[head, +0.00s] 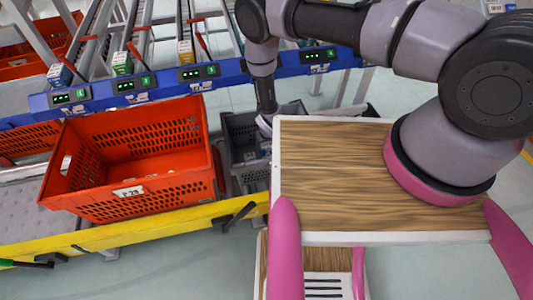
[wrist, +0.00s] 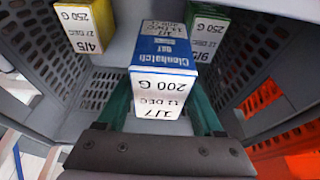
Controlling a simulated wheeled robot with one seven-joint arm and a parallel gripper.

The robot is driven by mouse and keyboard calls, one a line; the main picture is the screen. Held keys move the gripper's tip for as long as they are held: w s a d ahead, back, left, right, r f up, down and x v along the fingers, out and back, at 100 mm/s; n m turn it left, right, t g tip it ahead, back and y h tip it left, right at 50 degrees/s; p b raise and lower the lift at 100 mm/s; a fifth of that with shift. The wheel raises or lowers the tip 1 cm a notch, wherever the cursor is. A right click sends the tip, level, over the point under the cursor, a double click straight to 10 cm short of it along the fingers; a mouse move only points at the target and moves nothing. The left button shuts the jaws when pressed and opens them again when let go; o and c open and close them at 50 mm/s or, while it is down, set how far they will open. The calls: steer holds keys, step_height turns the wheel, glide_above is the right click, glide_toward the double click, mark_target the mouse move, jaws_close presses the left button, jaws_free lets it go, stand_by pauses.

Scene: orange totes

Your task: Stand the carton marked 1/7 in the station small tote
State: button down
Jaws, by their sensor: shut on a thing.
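A blue-and-white carton marked 1/7 (wrist: 163,58), labelled 200 G, is between the green fingers of my gripper (wrist: 162,108) in the wrist view. My gripper is shut on it. The carton is over or inside the grey small tote (wrist: 255,55); I cannot tell whether it touches the floor. In the head view the grey tote (head: 238,135) is right of the orange tote and partly hidden by my arm. My gripper (head: 265,122) reaches down into it there, and the carton is not clearly seen.
A yellow carton marked 4/5 (wrist: 88,27) and a green carton (wrist: 207,30) stand in the grey tote on either side. A large orange tote labelled P 29 (head: 128,192) stands to the left. A blue rail with displays (head: 130,86) runs behind, a yellow rail (head: 150,227) in front.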

steer(key=shift+f, duration=2.6)
steer(key=shift+f, duration=0.1)
steer(key=shift+f, duration=0.55)
steer(key=shift+c, duration=0.2)
jaws_free()
